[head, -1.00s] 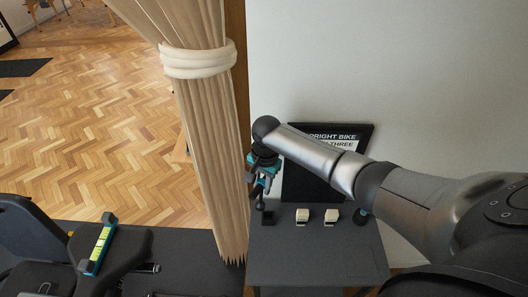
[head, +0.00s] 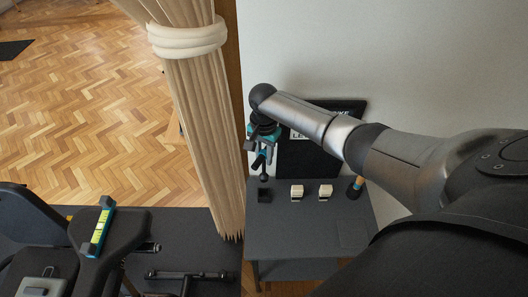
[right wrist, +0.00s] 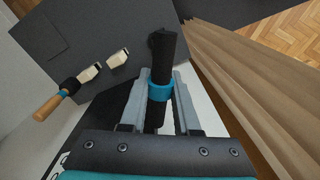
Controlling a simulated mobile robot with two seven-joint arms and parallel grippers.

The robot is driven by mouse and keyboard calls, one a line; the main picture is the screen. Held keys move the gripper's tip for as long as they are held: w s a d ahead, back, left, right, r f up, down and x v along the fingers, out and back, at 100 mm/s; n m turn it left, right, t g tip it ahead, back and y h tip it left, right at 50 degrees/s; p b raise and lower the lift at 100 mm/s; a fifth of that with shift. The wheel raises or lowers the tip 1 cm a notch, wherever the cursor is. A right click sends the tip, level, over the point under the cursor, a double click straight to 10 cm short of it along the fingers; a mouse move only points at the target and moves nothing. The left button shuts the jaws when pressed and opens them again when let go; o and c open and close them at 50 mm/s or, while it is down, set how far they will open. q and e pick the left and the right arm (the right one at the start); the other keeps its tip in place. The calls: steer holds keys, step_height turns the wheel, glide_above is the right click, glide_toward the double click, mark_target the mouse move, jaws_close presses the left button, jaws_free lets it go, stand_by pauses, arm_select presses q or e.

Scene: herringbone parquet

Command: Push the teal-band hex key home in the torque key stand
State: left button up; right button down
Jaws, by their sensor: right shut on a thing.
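The teal-band hex key is in my right gripper (head: 262,150). In the right wrist view its dark shaft with a teal band (right wrist: 160,91) lies between the two grey fingers, which are shut on it. In the head view its dark lower end (head: 264,178) hangs just above a small black block (head: 264,196) at the left of the grey table; this may be the torque key stand. In the right wrist view the key's far end covers most of that block. I cannot tell whether they touch. My left gripper is in neither view.
Two cream blocks (head: 297,192) and a wood-handled tool (right wrist: 48,107) stand along the grey table (head: 300,235). A black sign (head: 305,160) leans at the wall behind. A beige tied curtain (head: 205,130) hangs close left of my gripper. The table's front half is clear.

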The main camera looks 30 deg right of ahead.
mark_target(264, 152)
steer(key=shift+f+b, duration=2.35)
steer(key=shift+f, duration=1.55)
steer(key=shift+p, duration=0.9)
steer(key=shift+f+b, duration=1.55)
steer(key=shift+f, duration=0.45)
steer(key=c, duration=0.6)
jaws_free()
steer(key=shift+o, duration=0.2)
steer(key=shift+r, duration=0.1)
steer(key=shift+r, duration=0.3)
step_height(264, 152, up, 14)
steer(key=p, duration=0.4)
steer(key=shift+r, duration=0.25)
